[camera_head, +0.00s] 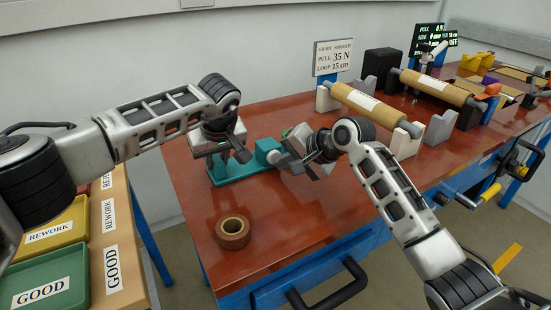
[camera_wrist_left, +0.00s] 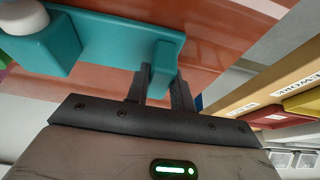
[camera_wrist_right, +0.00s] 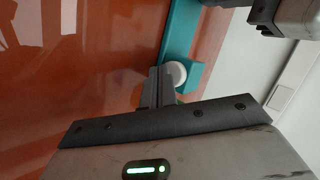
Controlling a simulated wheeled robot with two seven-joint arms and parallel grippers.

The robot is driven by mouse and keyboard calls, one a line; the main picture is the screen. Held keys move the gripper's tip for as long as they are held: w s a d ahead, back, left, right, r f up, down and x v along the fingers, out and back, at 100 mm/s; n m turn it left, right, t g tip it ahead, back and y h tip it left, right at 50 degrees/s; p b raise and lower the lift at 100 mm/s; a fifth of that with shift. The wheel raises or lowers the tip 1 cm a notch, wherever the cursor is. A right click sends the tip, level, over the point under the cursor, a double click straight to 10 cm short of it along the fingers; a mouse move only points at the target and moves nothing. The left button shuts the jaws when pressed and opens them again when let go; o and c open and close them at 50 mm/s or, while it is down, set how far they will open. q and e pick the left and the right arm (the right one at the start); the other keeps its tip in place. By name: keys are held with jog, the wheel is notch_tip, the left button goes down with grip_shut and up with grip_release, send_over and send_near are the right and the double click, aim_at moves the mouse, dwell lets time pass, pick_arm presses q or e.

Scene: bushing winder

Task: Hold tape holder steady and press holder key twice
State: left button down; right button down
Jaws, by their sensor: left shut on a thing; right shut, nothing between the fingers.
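The teal tape holder (camera_head: 238,172) stands on the red-brown tabletop. My left gripper (camera_head: 232,155) is shut on a raised teal part at one end of it; the left wrist view shows the two fingers (camera_wrist_left: 163,88) on either side of that part (camera_wrist_left: 164,58). A round white key (camera_wrist_right: 177,74) sits at the other end of the holder, and its white top also shows in the left wrist view (camera_wrist_left: 22,16). My right gripper (camera_head: 285,161) is shut and empty, its fingertips right beside the key. I cannot tell whether they touch it.
A brown tape roll (camera_head: 233,231) lies near the table's front left. Two long rollers (camera_head: 367,104) on stands are at the back right, with a sign (camera_head: 333,56) behind. Yellow (camera_head: 52,230) and green (camera_head: 46,289) trays are at the left. The front middle of the table is clear.

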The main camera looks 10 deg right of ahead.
jog(key=shift+w+a, duration=0.15)
jog(key=shift+w, duration=0.2)
dwell(0.3)
dwell(0.4)
jog(key=shift+s+d, duration=0.35)
jog(key=shift+s, duration=0.45)
jog(key=shift+w, duration=0.1)
jog(key=shift+w+a, duration=0.15)
jog(key=shift+w, duration=0.15)
jog(key=shift+w+a, duration=0.2)
jog(key=shift+w, duration=0.25)
dwell(0.5)
jog(key=shift+s+d, duration=0.1)
jog(key=shift+s, duration=0.05)
dwell(0.3)
jog(key=shift+s+d, duration=0.25)
jog(key=shift+s, duration=0.45)
